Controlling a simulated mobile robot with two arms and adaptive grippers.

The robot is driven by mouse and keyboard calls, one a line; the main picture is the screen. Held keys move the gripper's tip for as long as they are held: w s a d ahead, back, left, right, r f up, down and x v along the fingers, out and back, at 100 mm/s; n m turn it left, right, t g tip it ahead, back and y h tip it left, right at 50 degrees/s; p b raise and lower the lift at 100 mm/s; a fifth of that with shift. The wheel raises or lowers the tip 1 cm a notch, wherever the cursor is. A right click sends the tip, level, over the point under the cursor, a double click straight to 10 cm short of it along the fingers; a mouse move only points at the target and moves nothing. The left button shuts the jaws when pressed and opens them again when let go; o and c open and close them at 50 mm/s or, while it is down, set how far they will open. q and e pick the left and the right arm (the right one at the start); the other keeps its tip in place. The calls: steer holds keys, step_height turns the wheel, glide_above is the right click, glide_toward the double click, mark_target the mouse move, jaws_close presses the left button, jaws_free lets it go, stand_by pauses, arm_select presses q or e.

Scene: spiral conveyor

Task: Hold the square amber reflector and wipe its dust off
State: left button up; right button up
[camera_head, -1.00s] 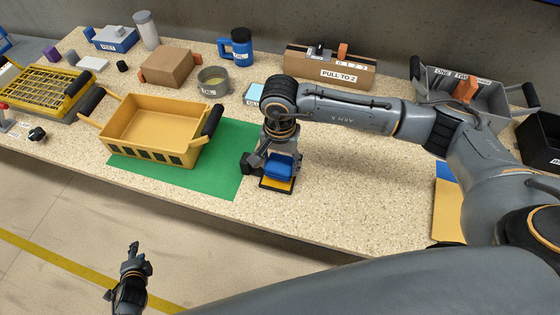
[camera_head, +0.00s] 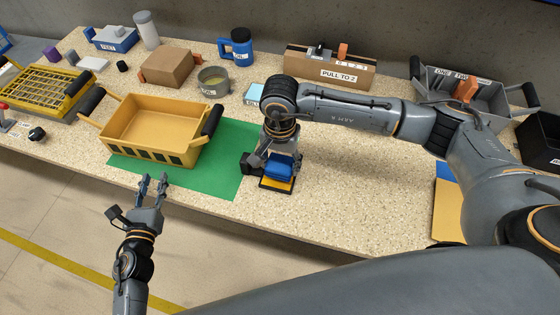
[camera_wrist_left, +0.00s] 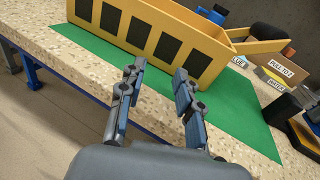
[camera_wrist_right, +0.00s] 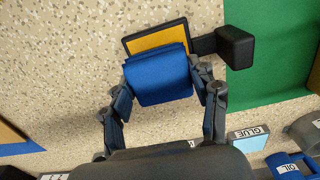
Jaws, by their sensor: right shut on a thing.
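The square amber reflector (camera_head: 277,185) has a black frame and lies on the speckled bench, just right of the green mat. A black block-like handle (camera_head: 249,163) sticks out from its side; it also shows in the right wrist view (camera_wrist_right: 235,46). My right gripper (camera_head: 282,157) is shut on a folded blue cloth (camera_head: 278,169), which covers part of the reflector. Whether the cloth presses on it is unclear. An amber strip (camera_wrist_right: 157,37) shows past the cloth. My left gripper (camera_head: 152,182) is open and empty, over the bench's front edge, left of the reflector.
A yellow bin (camera_head: 150,153) stands on the green mat (camera_head: 232,150) beyond my left gripper. A grey cup (camera_head: 214,82) and a pale blue glue box (camera_head: 253,92) stand behind. Bare bench (camera_head: 350,180) lies right of the reflector.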

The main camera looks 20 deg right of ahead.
arm_select(q)
steer(key=s+d+m+h, duration=0.1)
steer(key=s+d, duration=0.1)
steer(key=d, duration=0.1)
steer(key=s+d+m+h, duration=0.1)
steer(key=s+d, duration=0.1)
steer(key=d, duration=0.2)
steer(key=s+d+m+h, duration=0.1)
steer(key=s+d, duration=0.1)
steer(key=d, duration=0.2)
steer(key=shift+s+d+r+g, duration=0.1)
steer(key=shift+s+r+g, duration=0.15)
steer(key=shift+s+g, duration=0.15)
steer(key=m+h, duration=0.2)
steer(key=h, duration=0.1)
glide_toward(243, 164)
steer(key=shift+w+r+g, duration=0.15)
steer(key=shift+r+g, duration=0.05)
steer(key=shift+g, duration=0.1)
steer(key=shift+r, duration=0.1)
steer(key=x, duration=1.1)
steer(key=shift+w+d, duration=0.2)
steer(key=shift+w, duration=0.15)
steer(key=shift+c, duration=0.2)
jaws_close()
steer(key=shift+o, duration=0.2)
jaws_free()
steer(key=shift+s+a, duration=0.1)
steer(key=shift+s, duration=0.05)
